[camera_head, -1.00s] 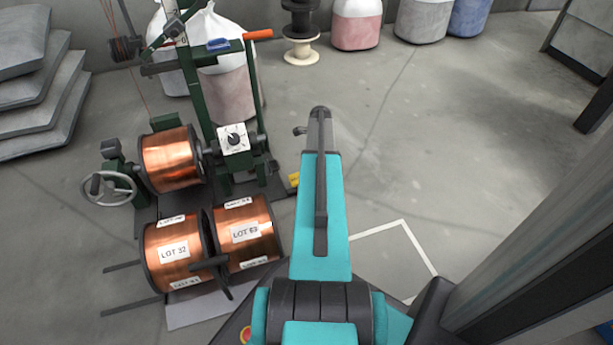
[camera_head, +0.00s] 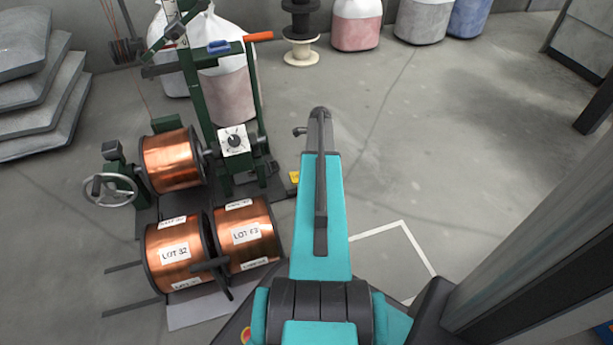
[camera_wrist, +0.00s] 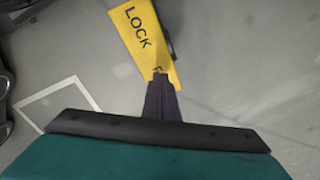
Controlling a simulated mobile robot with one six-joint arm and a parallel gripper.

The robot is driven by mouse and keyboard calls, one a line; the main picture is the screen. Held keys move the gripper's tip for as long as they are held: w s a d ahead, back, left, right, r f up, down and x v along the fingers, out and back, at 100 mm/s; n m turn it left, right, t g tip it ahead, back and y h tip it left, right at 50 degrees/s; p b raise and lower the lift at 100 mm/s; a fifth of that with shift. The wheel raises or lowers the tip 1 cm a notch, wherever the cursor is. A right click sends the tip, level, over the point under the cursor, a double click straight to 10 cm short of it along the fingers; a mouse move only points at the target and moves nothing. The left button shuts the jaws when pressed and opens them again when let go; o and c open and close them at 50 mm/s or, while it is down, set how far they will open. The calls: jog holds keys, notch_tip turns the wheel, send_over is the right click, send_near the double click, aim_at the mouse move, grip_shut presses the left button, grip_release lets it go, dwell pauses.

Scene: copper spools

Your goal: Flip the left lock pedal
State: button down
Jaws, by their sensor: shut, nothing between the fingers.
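A yellow pedal (camera_wrist: 143,42) marked LOCK fills the top middle of the wrist view, set at a slant. Its lower end is partly covered by my gripper (camera_wrist: 160,77), whose dark fingers are shut with nothing between them. The fingertips overlap the pedal's near end in this view; I cannot tell whether they touch it. In the head view, a small yellow piece (camera_head: 294,177) shows at the foot of the green machine, just left of my arm. My gripper is hidden behind my arm there.
The green winding machine (camera_head: 196,85) stands at the left with a copper spool (camera_head: 172,160) mounted on it. Two labelled copper spools (camera_head: 176,254) (camera_head: 246,234) lie in front. A white floor outline (camera_head: 424,255) is right of my arm. Open floor lies to the right.

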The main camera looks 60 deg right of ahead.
jog(key=shift+r+p, duration=2.25)
jog(key=shift+r, duration=0.7)
jog(key=shift+s, duration=0.15)
